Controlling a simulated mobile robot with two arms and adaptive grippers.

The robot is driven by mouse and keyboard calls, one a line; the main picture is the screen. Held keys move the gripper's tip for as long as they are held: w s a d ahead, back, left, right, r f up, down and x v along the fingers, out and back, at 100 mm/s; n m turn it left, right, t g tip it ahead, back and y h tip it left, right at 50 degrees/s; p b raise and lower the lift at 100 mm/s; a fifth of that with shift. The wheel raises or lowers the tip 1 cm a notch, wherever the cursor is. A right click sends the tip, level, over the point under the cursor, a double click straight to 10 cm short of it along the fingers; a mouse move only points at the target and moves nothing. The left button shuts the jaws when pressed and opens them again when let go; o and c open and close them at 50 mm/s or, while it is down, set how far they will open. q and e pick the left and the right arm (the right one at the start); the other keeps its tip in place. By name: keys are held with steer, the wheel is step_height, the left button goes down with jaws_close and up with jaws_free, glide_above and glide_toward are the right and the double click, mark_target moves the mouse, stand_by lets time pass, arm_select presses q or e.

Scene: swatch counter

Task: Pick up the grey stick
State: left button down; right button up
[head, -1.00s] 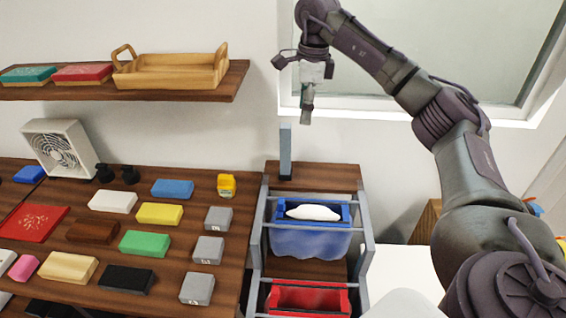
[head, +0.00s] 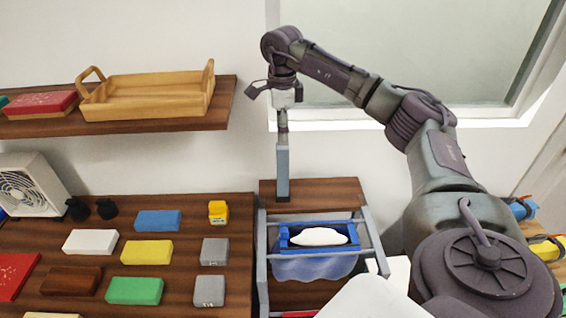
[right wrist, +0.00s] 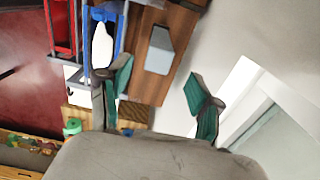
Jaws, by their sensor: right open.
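The grey stick (head: 283,174) is a tall blue-grey block standing upright on the wooden shelf top behind the blue bin. In the right wrist view the stick (right wrist: 159,50) shows ahead of the fingers, in line with the gap between them. My right gripper (head: 282,127) is directly above the stick's top in the head view, pointing down. In the right wrist view its two green-padded fingers (right wrist: 158,88) are spread apart with nothing between them. Whether the fingertips reach past the stick's top is hard to tell. My left gripper is not in view.
A blue bin (head: 285,241) with a white item stands in a grey rack in front of the stick. Several coloured blocks lie on the wooden counter (head: 185,217) at left. A wooden tray (head: 145,108) sits on the upper shelf. The wall and window frame are behind.

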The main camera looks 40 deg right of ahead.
mark_target(283, 147)
step_height(283, 147, down, 3)
steer(key=shift+f+p, duration=0.1)
steer(key=shift+p, duration=0.95)
step_height(283, 147, down, 2)
steer(key=shift+s+f+p, duration=0.15)
steer(key=shift+f+p, duration=0.05)
steer(key=shift+p, duration=0.2)
steer(key=shift+f, duration=0.45)
steer(key=c, duration=0.9)
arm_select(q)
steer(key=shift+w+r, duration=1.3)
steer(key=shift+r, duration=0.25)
arm_select(e)
jaws_close()
